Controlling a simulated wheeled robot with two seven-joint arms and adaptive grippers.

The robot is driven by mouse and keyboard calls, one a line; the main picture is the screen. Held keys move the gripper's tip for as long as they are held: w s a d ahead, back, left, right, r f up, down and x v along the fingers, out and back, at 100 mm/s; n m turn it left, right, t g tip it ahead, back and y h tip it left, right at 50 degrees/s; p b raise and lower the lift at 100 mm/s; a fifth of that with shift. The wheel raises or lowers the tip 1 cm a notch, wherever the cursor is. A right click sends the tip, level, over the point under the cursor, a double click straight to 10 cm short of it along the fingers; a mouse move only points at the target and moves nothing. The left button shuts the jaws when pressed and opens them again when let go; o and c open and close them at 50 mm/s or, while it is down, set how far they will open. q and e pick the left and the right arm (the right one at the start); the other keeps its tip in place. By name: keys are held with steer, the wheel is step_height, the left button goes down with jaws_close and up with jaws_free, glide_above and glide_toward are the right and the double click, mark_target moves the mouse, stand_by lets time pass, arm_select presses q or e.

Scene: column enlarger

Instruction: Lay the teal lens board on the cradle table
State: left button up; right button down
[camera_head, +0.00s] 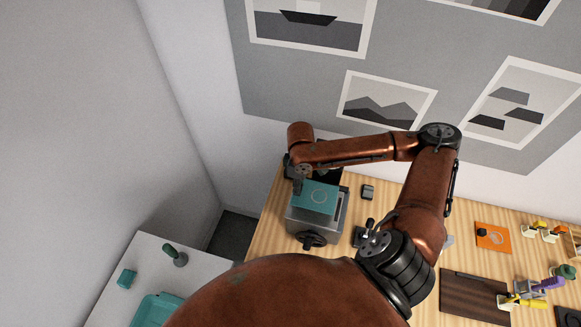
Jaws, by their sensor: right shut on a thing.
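The teal lens board (315,198), a flat square with a pale ring on it, is over the top of a grey box-like unit with a dark handwheel, which looks like the cradle table (322,227). The board covers most of the unit's top; I cannot tell whether it rests on it or hangs just above. My right gripper (298,186) is at the board's left edge, shut on the board and pointing down. Its fingertips are small and partly hidden. My left gripper is not in view.
The wooden bench (268,232) runs to the right. A small dark block (368,191) stands just right of the unit. An orange board (492,237) and a dark brown panel (468,293) lie farther right. A white table (130,262) with a teal tray (157,309) is at lower left.

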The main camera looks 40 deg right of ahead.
steer(key=shift+s+d+r, duration=0.1)
steer(key=shift+s, duration=0.2)
steer(key=shift+d, duration=0.1)
steer(key=shift+f, duration=0.7)
steer(key=shift+f+b, duration=0.45)
steer(key=shift+f, duration=0.9)
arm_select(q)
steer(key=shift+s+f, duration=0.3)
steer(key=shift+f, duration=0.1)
arm_select(e)
steer(key=shift+f, duration=0.25)
steer(key=shift+f+p, duration=0.1)
steer(key=shift+p, duration=0.2)
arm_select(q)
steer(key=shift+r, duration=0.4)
arm_select(e)
steer(key=shift+f, duration=0.15)
